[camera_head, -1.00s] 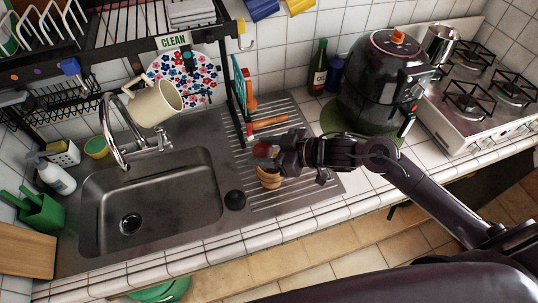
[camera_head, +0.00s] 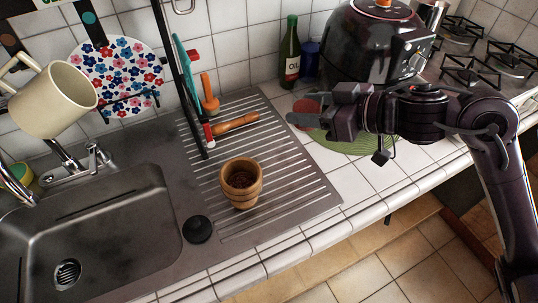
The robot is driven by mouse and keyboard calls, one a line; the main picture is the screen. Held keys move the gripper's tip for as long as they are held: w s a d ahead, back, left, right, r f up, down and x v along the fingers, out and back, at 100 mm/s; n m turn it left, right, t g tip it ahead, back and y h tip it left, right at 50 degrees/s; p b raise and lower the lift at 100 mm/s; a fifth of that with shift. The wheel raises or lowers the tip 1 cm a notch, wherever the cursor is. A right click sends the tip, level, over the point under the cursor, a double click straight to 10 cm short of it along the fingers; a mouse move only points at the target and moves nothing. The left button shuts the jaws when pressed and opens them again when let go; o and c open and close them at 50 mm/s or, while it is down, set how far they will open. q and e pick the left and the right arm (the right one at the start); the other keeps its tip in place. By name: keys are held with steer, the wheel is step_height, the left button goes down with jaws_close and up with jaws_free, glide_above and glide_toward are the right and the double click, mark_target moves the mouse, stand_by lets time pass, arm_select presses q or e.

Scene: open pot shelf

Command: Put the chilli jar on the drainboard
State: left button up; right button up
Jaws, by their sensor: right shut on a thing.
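My right gripper (camera_head: 305,115) is shut on a small reddish thing (camera_head: 305,106) beyond the right edge of the drainboard. The fingers hide much of it, and I cannot tell whether it is the chilli jar or a lid. A round wooden pot (camera_head: 242,184) stands upright on the ribbed metal drainboard (camera_head: 300,190). Its top is open and its inside looks dark reddish brown. The right gripper is apart from the pot, up and to its right. My left gripper is not in view.
The sink (camera_head: 85,230) is at the left. A black plug (camera_head: 198,229) and a wooden-handled tool (camera_head: 236,125) lie on the drainboard. The black cooker (camera_head: 365,45) and oil bottle (camera_head: 290,60) stand behind the gripper. The drainboard's right part is clear.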

step_height(320, 180, down, 15)
steer(key=shift+s+f+b, duration=0.1)
steer(key=shift+f+b, duration=0.1)
steer(key=shift+b, duration=0.4)
step_height(320, 180, down, 4)
steer(key=shift+f, duration=0.1)
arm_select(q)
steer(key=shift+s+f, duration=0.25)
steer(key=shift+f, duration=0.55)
arm_select(e)
steer(key=o, duration=0.6)
steer(key=shift+f, duration=0.2)
steer(key=o, duration=0.5)
steer(key=shift+c, duration=0.2)
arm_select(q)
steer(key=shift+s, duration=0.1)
